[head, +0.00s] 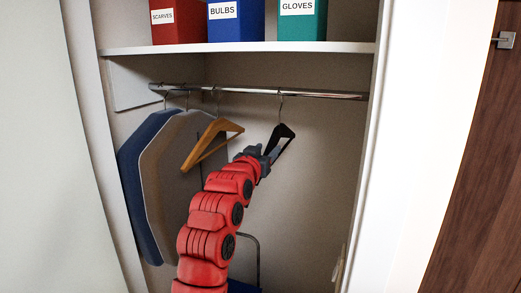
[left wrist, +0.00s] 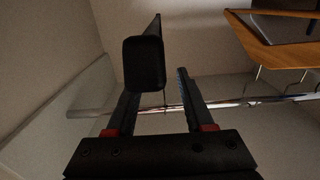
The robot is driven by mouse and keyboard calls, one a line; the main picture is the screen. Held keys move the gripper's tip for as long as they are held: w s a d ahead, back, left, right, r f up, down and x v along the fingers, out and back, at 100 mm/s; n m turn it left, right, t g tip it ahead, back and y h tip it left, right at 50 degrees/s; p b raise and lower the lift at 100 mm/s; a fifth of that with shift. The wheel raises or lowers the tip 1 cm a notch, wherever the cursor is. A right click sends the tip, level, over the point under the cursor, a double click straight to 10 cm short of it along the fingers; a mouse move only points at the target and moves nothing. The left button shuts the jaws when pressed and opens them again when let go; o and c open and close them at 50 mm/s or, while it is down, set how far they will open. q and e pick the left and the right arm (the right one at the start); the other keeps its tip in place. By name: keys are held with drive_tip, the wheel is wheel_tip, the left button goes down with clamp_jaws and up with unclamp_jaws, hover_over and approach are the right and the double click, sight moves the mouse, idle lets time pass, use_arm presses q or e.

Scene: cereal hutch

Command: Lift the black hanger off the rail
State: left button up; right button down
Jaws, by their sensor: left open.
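The black hanger (head: 285,130) hangs by its hook from the metal rail (head: 240,90), right of the other hangers. In the left wrist view the hanger (left wrist: 145,64) shows nearly end-on, in front of the left-hand finger's tip. My left gripper (head: 265,153) is open at the hanger's lower left end. My right gripper is out of view.
A wooden hanger (head: 213,145) hangs just left of my gripper. Blue and grey garments (head: 148,180) hang at the far left. A shelf (head: 240,48) above the rail holds red, blue and green boxes. The rail's right part is free. The white closet side (head: 370,150) bounds the right.

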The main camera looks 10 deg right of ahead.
use_arm(q)
drive_tip(key=p+x, duration=0.1)
drive_tip(key=x, duration=0.1)
drive_tip(key=shift+w+d+r, duration=0.1)
drive_tip(key=shift+w+d, duration=0.3)
drive_tip(key=shift+w, duration=0.15)
drive_tip(key=shift+c, duration=0.3)
clamp_jaws()
idle(0.5)
